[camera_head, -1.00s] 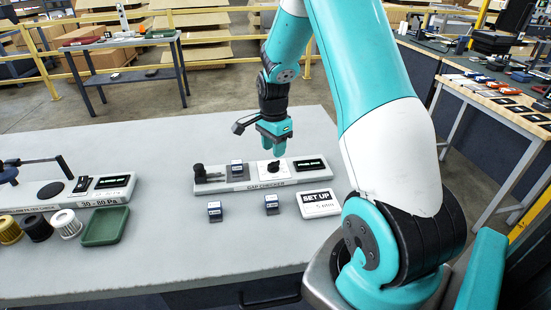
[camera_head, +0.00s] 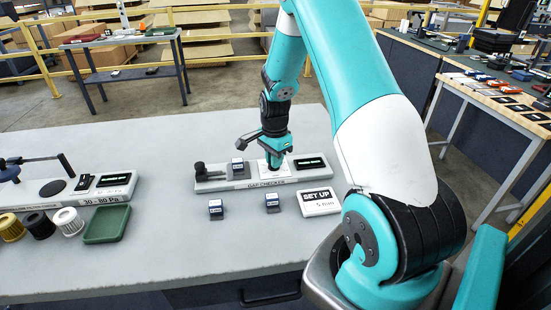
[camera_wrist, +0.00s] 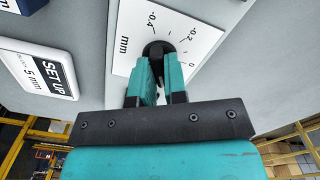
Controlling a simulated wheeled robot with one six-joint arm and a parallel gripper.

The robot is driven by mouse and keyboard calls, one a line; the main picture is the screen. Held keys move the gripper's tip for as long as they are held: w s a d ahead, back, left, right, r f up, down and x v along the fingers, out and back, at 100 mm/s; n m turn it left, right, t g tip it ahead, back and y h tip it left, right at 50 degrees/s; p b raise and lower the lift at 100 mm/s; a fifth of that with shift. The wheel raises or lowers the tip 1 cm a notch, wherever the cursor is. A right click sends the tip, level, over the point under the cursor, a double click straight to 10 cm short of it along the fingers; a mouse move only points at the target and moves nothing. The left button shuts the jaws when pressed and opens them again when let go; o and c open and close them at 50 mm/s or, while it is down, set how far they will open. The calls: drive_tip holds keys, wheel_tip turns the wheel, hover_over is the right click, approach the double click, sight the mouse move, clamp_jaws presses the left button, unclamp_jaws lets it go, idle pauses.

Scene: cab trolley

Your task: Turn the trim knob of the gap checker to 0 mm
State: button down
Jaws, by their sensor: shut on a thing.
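The gap checker (camera_head: 212,186) is a long light-grey unit on the bench, with a dark display at its right end. Its trim knob (camera_wrist: 158,48) is black and sits on a white dial plate (camera_wrist: 195,38) marked -0.4, -0.2, 0 and mm. My gripper (camera_head: 274,163) points down over the dial. In the wrist view my gripper (camera_wrist: 160,78) is shut on the knob, with a teal finger on each side. The fingers hide part of the dial, and I cannot make out where the knob points.
A blue-and-white block (camera_head: 238,168) stands on the checker, left of the dial. Two similar blocks (camera_head: 216,209) (camera_head: 272,203) stand in front. A SET UP card (camera_head: 318,203) lies at the front right. A green tray (camera_head: 107,224) and several filters are at left.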

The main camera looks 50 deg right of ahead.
drive_tip(key=shift+s, duration=0.1)
drive_tip(key=shift+n, duration=0.3)
drive_tip(key=n, duration=0.4)
drive_tip(key=shift+a+n, duration=0.2)
drive_tip(key=shift+n, duration=0.2)
drive_tip(key=n, duration=0.6)
drive_tip(key=shift+s+f, duration=0.1)
drive_tip(key=c, duration=1.2)
unclamp_jaws()
drive_tip(key=shift+o, duration=0.2)
drive_tip(key=shift+r, duration=0.2)
